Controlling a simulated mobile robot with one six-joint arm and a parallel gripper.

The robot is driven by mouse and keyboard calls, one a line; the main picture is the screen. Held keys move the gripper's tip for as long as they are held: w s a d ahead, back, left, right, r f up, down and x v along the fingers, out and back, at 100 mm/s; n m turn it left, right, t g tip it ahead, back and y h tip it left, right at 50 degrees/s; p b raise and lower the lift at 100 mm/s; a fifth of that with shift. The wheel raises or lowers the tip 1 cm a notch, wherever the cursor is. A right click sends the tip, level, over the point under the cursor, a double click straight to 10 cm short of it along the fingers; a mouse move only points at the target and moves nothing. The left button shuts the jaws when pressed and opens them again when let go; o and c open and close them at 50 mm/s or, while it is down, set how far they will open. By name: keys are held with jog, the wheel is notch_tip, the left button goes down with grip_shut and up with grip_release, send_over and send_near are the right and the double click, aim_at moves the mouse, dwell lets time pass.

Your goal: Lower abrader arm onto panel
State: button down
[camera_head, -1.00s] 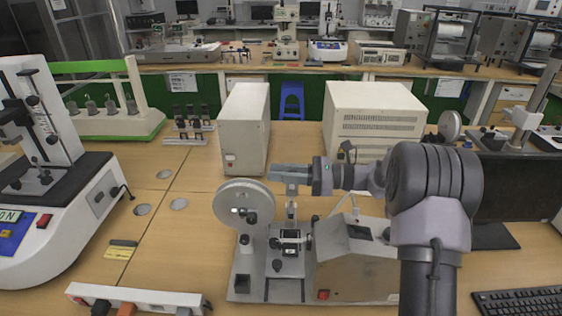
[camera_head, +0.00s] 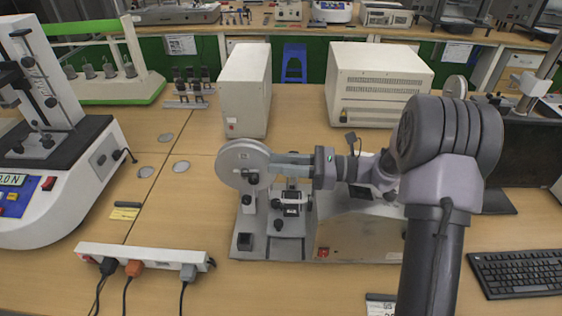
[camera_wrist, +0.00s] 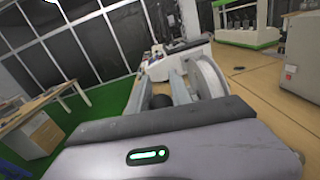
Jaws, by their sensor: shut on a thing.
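The abrader stands on the bench in the head view, with a grey base (camera_head: 268,246), a round pale wheel (camera_head: 242,164) at its left and a beige housing (camera_head: 352,238) at its right. My gripper (camera_head: 276,163) comes in from the right, level with the wheel and just beside it, above the dark clamp-like part (camera_head: 291,203). It is shut on the abrader arm, which its fingers mostly hide. In the wrist view a dark round part (camera_wrist: 160,101) shows between the fingers, with the wheel (camera_wrist: 207,78) close at their right. I cannot make out a separate panel.
A white power strip (camera_head: 140,257) with plugs lies front left. A tester (camera_head: 60,190) stands at the left edge. Two beige boxes (camera_head: 243,90) (camera_head: 378,85) stand behind the abrader. A keyboard (camera_head: 520,272) lies at right. Bench left of the abrader is mostly clear.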

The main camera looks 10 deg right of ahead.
jog(key=c, duration=1.6)
grip_release()
jog(key=o, duration=0.4)
jog(key=shift+w+d+f, duration=0.1)
jog(key=shift+w+f, duration=0.05)
jog(key=shift+w, duration=0.05)
jog(key=p+v, duration=0.3)
jog(key=v, duration=0.9)
jog(key=shift+p, duration=0.3)
